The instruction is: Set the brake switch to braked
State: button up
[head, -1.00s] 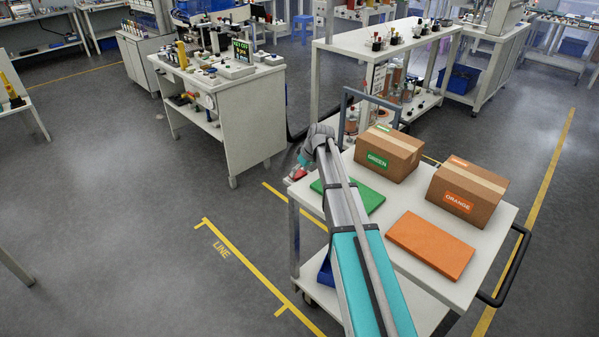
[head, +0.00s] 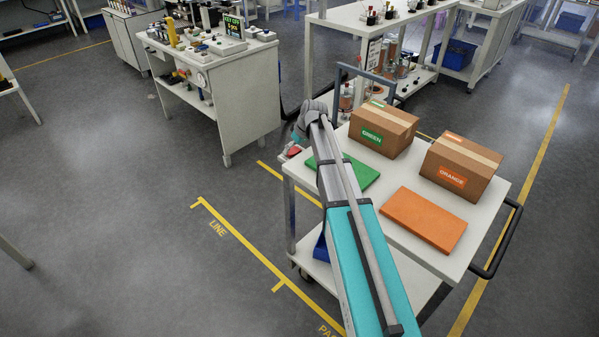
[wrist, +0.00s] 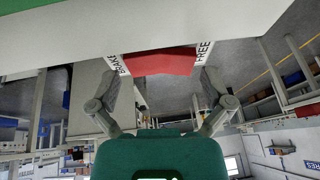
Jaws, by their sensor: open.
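The brake switch (wrist: 163,62) is a red block on the edge of the white cart top, between the labels BRAKE on the left and FREE on the right in the wrist view. Which label it is set to I cannot tell for sure. In the head view it is a small red patch (head: 293,152) at the cart's left corner, beside the end of my arm. My gripper (wrist: 172,88) is open and empty, with one finger on each side of the red block in the picture. Whether either finger touches it cannot be told. In the head view my arm mostly hides the gripper.
The cart (head: 395,262) carries a green pad (head: 357,172), an orange pad (head: 424,219), a box marked GREEN (head: 397,124) and a box marked ORANGE (head: 475,165). A grey frame stands at its back. A workbench (head: 240,95) stands further left. The floor between is clear.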

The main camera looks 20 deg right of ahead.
jog(key=shift+s, duration=0.1)
jog(key=shift+s+a+n+t+h, duration=0.15)
jog(key=shift+a+n+t+h, duration=0.15)
jog(key=shift+t+h, duration=0.5)
jog(key=shift+d+r+h+p, duration=0.1)
jog(key=shift+r+h+p, duration=0.2)
jog(key=shift+r, duration=0.05)
jog(key=p+v, duration=1.2)
jog(key=v, duration=0.1)
jog(key=s+a+f+m+g, duration=0.1)
jog(key=s+a+m+g, duration=0.1)
jog(key=s, duration=0.9)
jog(key=s+a+f+m+g+h+b, duration=0.1)
jog(key=s+a+m, duration=0.3)
jog(key=s, duration=0.8)
jog(key=shift+s+f+g, duration=0.25)
jog(key=shift+f+g, duration=0.05)
jog(key=shift+g, duration=0.5)
jog(key=shift+s+a, duration=0.1)
jog(key=shift+s, duration=0.45)
